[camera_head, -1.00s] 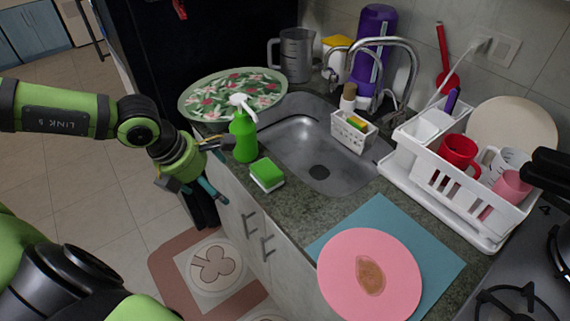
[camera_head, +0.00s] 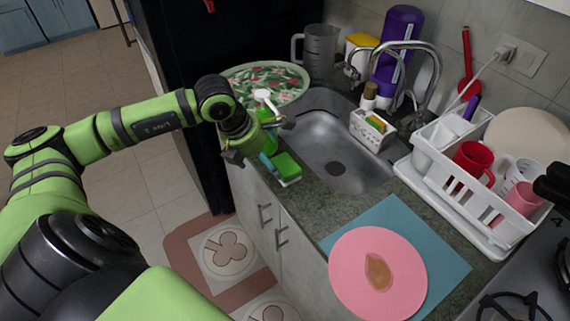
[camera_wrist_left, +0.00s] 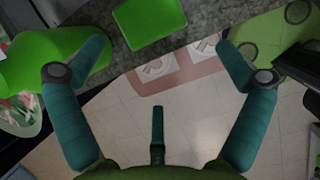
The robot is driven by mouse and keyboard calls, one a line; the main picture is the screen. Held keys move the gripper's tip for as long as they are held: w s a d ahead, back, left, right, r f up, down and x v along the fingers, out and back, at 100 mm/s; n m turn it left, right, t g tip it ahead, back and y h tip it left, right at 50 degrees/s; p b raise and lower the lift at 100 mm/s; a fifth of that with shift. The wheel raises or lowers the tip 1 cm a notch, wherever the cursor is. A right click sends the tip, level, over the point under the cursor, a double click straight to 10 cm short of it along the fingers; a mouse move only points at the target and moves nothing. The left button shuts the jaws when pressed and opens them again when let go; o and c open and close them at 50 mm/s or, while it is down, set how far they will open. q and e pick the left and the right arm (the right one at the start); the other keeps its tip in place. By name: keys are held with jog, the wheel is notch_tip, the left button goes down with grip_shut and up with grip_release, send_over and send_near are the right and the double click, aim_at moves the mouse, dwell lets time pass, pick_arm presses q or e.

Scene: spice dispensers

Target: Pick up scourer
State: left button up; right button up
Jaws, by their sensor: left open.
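The green scourer (camera_head: 287,165) with a pale underside lies on the counter's front edge, left of the sink. In the left wrist view the scourer (camera_wrist_left: 148,20) is at the top, beyond and between the fingertips. My left gripper (camera_head: 268,160) is open and empty beside the scourer. In the left wrist view its teal fingers (camera_wrist_left: 160,58) are spread wide apart, with nothing between them but floor. My right gripper is not seen.
A green spray bottle (camera_head: 264,112) stands right behind the left gripper, and in the left wrist view its green body (camera_wrist_left: 40,58) is near the left finger. The sink (camera_head: 345,150) is to the right. A pink plate (camera_head: 378,285) lies on a blue mat (camera_head: 440,262).

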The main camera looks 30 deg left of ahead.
aim_at(284, 164)
pick_arm(q)
jog(key=shift+w+d+r+p, duration=0.1)
jog(key=shift+w+d+p, duration=0.15)
jog(key=shift+w, duration=0.3)
jog(key=shift+w+d+r+p, duration=0.1)
jog(key=shift+w+d+p, duration=0.15)
jog(key=shift+w, duration=0.3)
jog(key=shift+w+d+f, duration=0.2)
jog(key=shift+w, duration=0.25)
jog(key=p+x, duration=0.1)
jog(key=x, duration=0.4)
jog(key=shift+p, duration=0.4)
jog(key=c, duration=1)
